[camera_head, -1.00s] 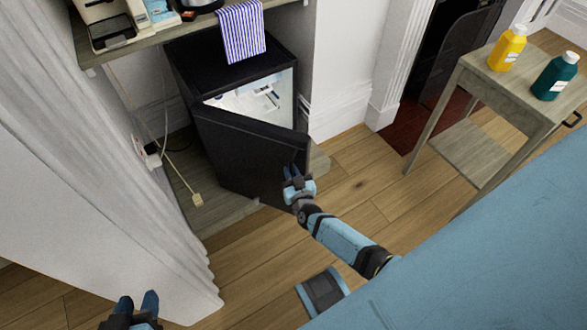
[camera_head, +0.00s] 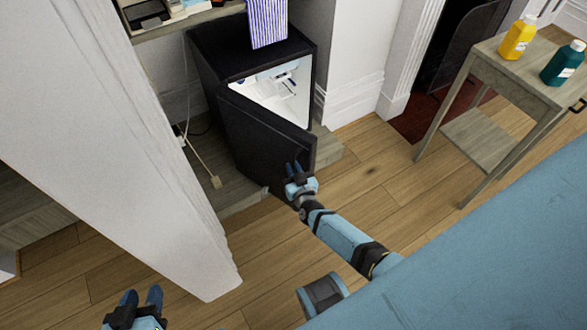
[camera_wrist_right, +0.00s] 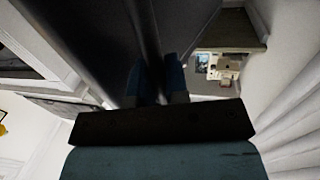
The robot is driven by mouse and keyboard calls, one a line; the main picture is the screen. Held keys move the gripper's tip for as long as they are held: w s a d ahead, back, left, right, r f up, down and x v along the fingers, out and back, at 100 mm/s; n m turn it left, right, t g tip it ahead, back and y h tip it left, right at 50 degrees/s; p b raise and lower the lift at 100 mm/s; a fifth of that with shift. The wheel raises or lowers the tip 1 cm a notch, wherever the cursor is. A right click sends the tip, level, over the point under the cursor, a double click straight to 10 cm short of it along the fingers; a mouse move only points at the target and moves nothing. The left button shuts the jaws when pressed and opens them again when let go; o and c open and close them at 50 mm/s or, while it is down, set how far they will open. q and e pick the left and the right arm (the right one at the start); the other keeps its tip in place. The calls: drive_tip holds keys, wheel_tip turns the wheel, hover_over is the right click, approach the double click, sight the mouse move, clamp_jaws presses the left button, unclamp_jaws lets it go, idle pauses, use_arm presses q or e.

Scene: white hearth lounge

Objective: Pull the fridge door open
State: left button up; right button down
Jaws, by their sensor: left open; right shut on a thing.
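The white lit inside (camera_head: 280,92) shows above the door. My right gripper (camera_head: 294,169) is at the door's free edge. In the right wrist view its two blue fingers (camera_wrist_right: 158,82) are shut on the edge of the dark door (camera_wrist_right: 100,35). My left gripper (camera_head: 141,300) is open and empty, low at the left, apart from the fridge.
A white wall or curtain panel (camera_head: 120,150) stands left of the fridge. A cable with a plug (camera_head: 215,182) hangs beside it. A wooden side table (camera_head: 500,72) holds a yellow bottle (camera_head: 518,38) and a green bottle (camera_head: 563,64). Wooden floor (camera_head: 370,180) lies clear in front.

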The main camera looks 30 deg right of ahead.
drive_tip(key=shift+a, duration=0.15)
idle(0.3)
drive_tip(key=c, duration=1.2)
unclamp_jaws()
drive_tip(key=shift+o, duration=0.2)
drive_tip(key=shift+s, duration=0.15)
